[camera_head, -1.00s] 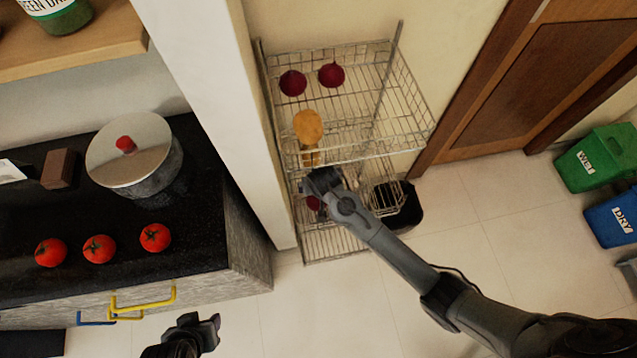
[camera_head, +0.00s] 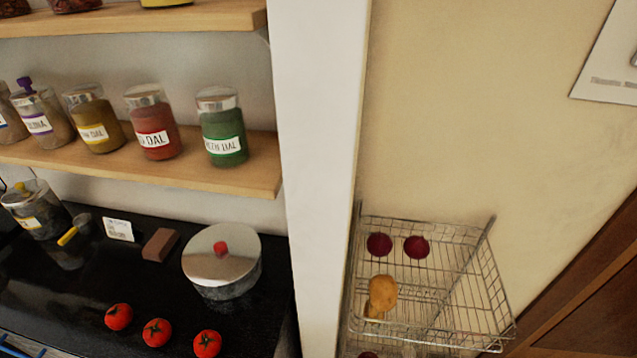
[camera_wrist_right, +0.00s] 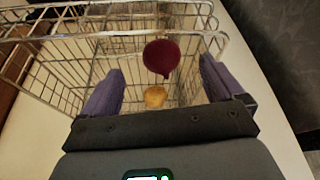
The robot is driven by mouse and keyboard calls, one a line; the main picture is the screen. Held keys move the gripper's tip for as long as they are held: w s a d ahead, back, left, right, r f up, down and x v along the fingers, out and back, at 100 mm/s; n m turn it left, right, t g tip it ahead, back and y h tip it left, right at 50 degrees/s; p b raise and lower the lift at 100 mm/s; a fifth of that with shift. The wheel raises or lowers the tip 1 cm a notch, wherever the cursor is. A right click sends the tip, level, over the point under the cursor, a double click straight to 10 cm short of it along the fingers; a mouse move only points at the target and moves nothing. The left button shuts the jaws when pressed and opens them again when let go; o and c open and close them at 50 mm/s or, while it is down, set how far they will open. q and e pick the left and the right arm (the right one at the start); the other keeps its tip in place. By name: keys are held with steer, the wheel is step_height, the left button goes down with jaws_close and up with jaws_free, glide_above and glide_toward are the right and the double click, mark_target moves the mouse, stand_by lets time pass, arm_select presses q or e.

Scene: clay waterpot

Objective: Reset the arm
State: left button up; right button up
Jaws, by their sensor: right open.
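My right gripper (camera_wrist_right: 160,92) shows in the right wrist view. Its two purple-grey fingers are spread apart with nothing between them. Beyond the fingertips is a wire rack (camera_wrist_right: 40,50) with a dark red round vegetable (camera_wrist_right: 161,57) and a yellow-brown one (camera_wrist_right: 155,97) in it. I cannot tell the exact gap between the fingers and the rack. Neither of my arms shows in the head view, so my left gripper is out of sight.
In the head view the wire rack (camera_head: 470,285) stands beside a white pillar (camera_head: 322,160). It holds red vegetables (camera_head: 416,247) and yellow-brown ones (camera_head: 383,291). Left is a black counter (camera_head: 80,310) with tomatoes (camera_head: 157,332) and a lidded pot (camera_head: 222,260). Jars stand on a shelf (camera_head: 240,172).

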steer(key=s+d+r+n, duration=0.1)
steer(key=s+d+r, duration=0.35)
steer(key=s, duration=0.35)
steer(key=s+d+r+n, duration=0.1)
steer(key=s+d+r, duration=0.2)
steer(key=s+r, duration=0.45)
step_height(320, 180, up, 36)
steer(key=s+p, duration=0.1)
steer(key=p, duration=3.7)
steer(key=shift+g+p, duration=0.3)
steer(key=shift+g, duration=0.1)
steer(key=shift+r, duration=0.1)
